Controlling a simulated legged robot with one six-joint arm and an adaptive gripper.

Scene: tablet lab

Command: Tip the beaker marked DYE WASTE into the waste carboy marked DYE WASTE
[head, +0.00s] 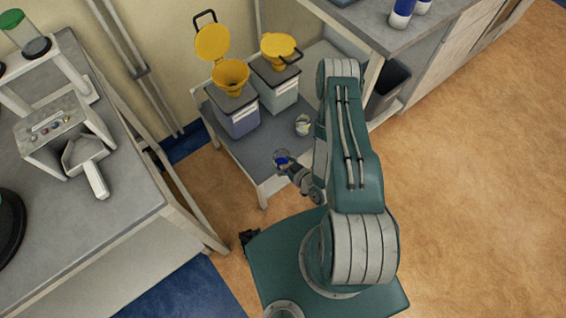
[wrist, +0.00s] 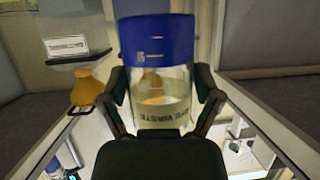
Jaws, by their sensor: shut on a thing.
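My gripper (head: 284,162) is shut on a clear beaker with blue liquid (head: 281,156), held over the front edge of the low table. In the upside-down wrist view, the gripper (wrist: 163,105) grips the sides of the beaker (wrist: 160,78).
A second beaker (head: 303,125) stands on the low table (head: 262,160), right of the carboys. A bench (head: 125,185) with a scoop and instrument is at left. A counter (head: 400,35) and a grey bin (head: 387,85) are at right. Open floor lies right.

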